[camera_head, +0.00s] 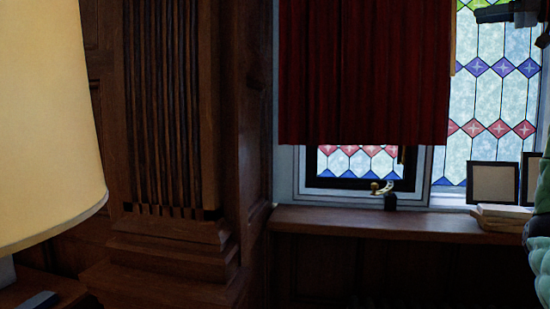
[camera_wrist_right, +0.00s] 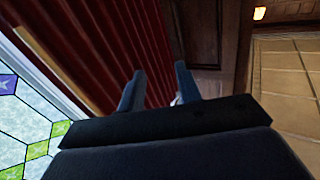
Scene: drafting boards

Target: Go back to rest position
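My right gripper (camera_head: 482,13) shows as a dark shape at the top right of the head view, in front of the stained-glass window (camera_head: 500,100). In the right wrist view its two blue-grey fingers (camera_wrist_right: 160,84) stand apart with nothing between them. A red curtain (camera_wrist_right: 130,40) shows behind the fingers; I cannot tell how far away it is. My left gripper is not in the head view.
The red curtain (camera_head: 365,70) hangs over a window above a wooden sill (camera_head: 370,222). A picture frame (camera_head: 493,183) stands on books (camera_head: 500,213) at the right. A lamp shade (camera_head: 45,120) fills the left. Carved wood panelling (camera_head: 165,110) stands between.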

